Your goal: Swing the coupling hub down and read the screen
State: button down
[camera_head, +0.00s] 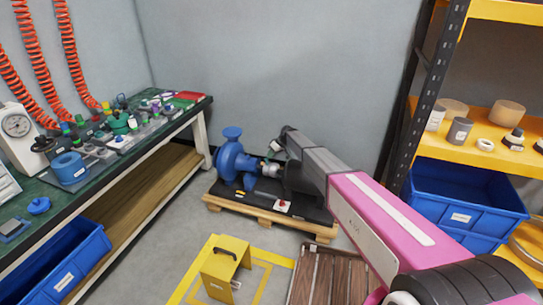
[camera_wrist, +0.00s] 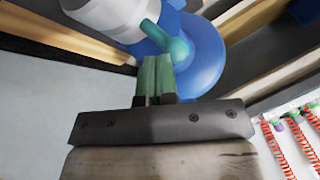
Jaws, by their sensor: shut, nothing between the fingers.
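The blue pump (camera_head: 232,158) stands on a dark base on a wooden pallet. A pale grey coupling hub (camera_head: 270,168) sits on the shaft line right of it, partly behind my arm. In the wrist view the pale cylindrical part (camera_wrist: 105,15) and blue pump body (camera_wrist: 205,60) lie just beyond my gripper (camera_wrist: 157,62). Its green fingers are together and empty, close to a teal rounded part (camera_wrist: 178,48); contact cannot be told. A small flat blue device (camera_head: 12,228), possibly with a screen, lies on the left bench; no reading is legible.
The green-topped bench (camera_head: 190,110) on the left holds parts and a dial gauge (camera_head: 17,125). A yellow guard with a handle (camera_head: 226,265) stands on the floor before the pallet (camera_head: 262,220). A wooden crate (camera_head: 325,275) is beside it. Shelving with blue bins (camera_head: 465,190) stands right.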

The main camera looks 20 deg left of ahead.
aim_at(266, 168)
jog(key=shift+s, duration=0.1)
jog(key=shift+s+t, duration=0.25)
jog(key=shift+t, duration=0.05)
jog(key=shift+s, duration=0.1)
jog(key=shift+s+n+t, duration=0.3)
jog(key=shift+s+t, duration=0.4)
jog(key=shift+s, duration=0.15)
jog(key=s+f+n+t, duration=0.1)
jog(key=s+f+t, duration=0.3)
jog(key=s+t, duration=0.2)
jog(key=shift+s+a+f+n+h, duration=0.2)
jog(key=shift+a+f+n+h, duration=0.1)
jog(key=shift+a+n, duration=0.1)
